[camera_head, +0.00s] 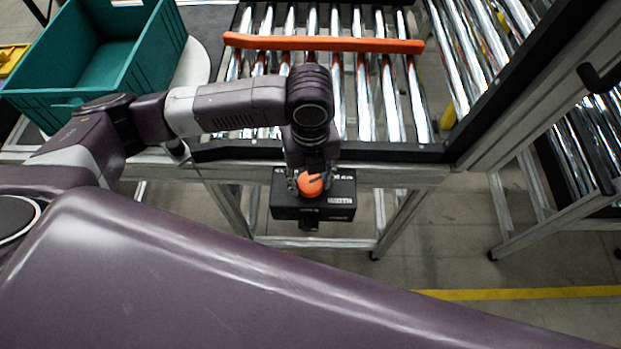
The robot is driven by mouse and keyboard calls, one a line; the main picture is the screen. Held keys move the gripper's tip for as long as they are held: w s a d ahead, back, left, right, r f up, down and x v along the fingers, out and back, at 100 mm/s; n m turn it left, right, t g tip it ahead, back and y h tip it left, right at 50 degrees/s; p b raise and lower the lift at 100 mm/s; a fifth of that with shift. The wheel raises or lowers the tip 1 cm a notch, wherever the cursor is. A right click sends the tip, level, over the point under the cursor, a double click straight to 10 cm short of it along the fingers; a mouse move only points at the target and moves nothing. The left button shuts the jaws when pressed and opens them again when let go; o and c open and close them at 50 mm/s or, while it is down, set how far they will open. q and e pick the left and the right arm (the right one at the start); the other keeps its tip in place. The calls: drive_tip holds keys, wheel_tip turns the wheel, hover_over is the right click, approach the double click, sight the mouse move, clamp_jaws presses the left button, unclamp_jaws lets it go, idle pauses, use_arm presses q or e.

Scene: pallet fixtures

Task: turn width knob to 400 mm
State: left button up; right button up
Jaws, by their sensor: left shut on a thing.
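The width knob (311,184) is a round orange knob with a small dark mark, on top of a black box (343,201) with white lettering. The box is fixed at the front edge of the roller conveyor. My left gripper (310,180) points down at the knob, with its fingers on either side, shut on it. The lettering around the knob is partly hidden by the gripper and too small to read. My right gripper is not in view.
An orange bar (325,43) lies across the conveyor rollers (366,95). A teal crate (165,50) stands at the upper left. A metal frame post (500,130) rises on the right. Grey floor with a yellow line (520,293) is open at the lower right.

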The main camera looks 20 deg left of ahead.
use_arm(q)
drive_tip(key=shift+r+n+p, duration=0.25)
drive_tip(key=shift+n+p, duration=0.25)
drive_tip(key=shift+p, duration=0.45)
drive_tip(key=n+p, duration=0.8)
drive_tip(key=p, duration=0.3)
drive_tip(key=shift+d+r, duration=0.1)
drive_tip(key=shift+n+p, duration=0.6)
drive_tip(key=shift+n, duration=0.5)
drive_tip(key=shift+w+f+n, duration=0.1)
drive_tip(key=shift+f+n, duration=0.15)
drive_tip(key=shift+n, duration=0.65)
drive_tip(key=n, duration=0.3)
drive_tip(key=shift+w+n, duration=0.1)
drive_tip(key=shift+n, duration=1.9)
drive_tip(key=shift+w, duration=0.1)
drive_tip(key=o, duration=1.2)
drive_tip(key=shift+c, duration=0.2)
